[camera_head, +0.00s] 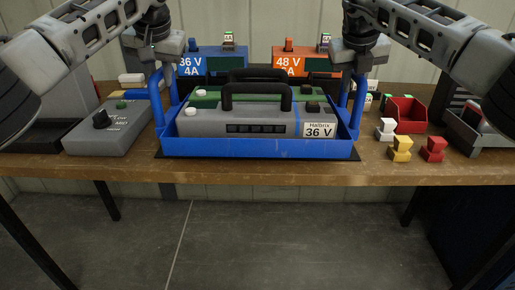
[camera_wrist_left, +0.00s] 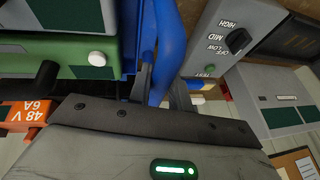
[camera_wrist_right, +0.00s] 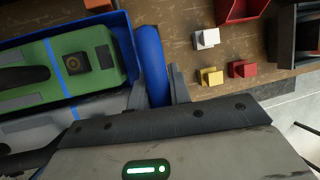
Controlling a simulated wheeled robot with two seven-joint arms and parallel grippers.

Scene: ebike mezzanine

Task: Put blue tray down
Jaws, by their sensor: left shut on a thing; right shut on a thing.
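The blue tray (camera_head: 262,149) is at the middle of the workbench, over a dark mat (camera_head: 159,154) whose edges show at its sides. I cannot tell whether the tray touches the mat. It holds a grey battery pack (camera_head: 215,125) labelled 36 V in front and a green battery pack (camera_head: 207,96) behind, both with black handles. My left gripper (camera_head: 165,77) is shut on the tray's left upright handle, a blue bar in the left wrist view (camera_wrist_left: 170,50). My right gripper (camera_head: 357,75) is shut on the right handle, seen in the right wrist view (camera_wrist_right: 153,65).
Blue 36 V (camera_head: 208,60) and orange 48 V (camera_head: 300,60) chargers stand behind the tray. A grey dial box (camera_head: 108,128) is at left. A red bin (camera_head: 407,114) and small white, yellow and red blocks (camera_head: 433,149) are at right. The bench's front edge is close before the tray.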

